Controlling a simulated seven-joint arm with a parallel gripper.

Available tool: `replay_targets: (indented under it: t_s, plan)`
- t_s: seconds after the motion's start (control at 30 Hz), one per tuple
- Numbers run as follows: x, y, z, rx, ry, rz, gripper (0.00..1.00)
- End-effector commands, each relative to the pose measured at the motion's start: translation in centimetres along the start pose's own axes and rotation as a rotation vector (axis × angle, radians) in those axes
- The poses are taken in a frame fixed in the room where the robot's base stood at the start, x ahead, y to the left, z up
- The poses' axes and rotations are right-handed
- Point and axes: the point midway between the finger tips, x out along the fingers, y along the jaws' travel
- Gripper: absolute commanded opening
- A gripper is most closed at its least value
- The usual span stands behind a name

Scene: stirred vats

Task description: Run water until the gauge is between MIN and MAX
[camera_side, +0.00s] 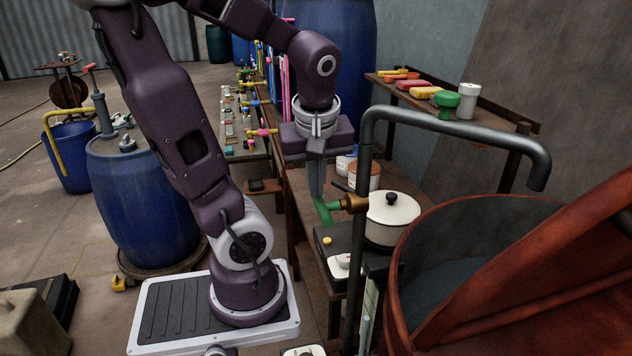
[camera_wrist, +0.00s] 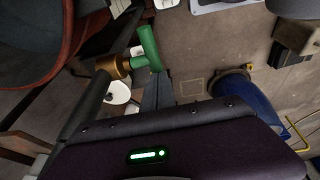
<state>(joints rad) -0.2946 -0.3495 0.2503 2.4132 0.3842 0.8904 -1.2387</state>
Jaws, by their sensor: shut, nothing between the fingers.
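The standing grey pipe (camera_side: 365,140) bends over the rust-red vat (camera_side: 405,275); no stream shows at its open end. On the pipe is a brass valve (camera_side: 353,203) with a green lever (camera_side: 325,211). The lever and brass valve also show in the wrist view, at the lever (camera_wrist: 150,47) and the valve (camera_wrist: 113,67). My gripper (camera_side: 316,190) is shut and empty, its fingertips right at the lever; I cannot tell whether they touch. A pale upright strip (camera_side: 367,308) beside the vat may be the gauge; its MIN and MAX marks and level cannot be read.
A shelf (camera_side: 500,122) with colored blocks and jars is behind the pipe. A blue barrel (camera_side: 145,205) stands left of my arm. Open floor lies at far left.

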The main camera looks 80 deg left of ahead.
Motion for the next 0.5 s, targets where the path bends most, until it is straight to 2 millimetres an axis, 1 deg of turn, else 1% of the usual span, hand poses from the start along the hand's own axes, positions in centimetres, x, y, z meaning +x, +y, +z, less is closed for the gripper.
replay_targets:
  t_s: [0.2,0.5]
  plan:
    - [0.0,0.01,-0.04,-0.001,-0.016,0.0,0.0]
    - [0.16,0.0,-0.28,-0.01,-0.135,0.0,0.0]
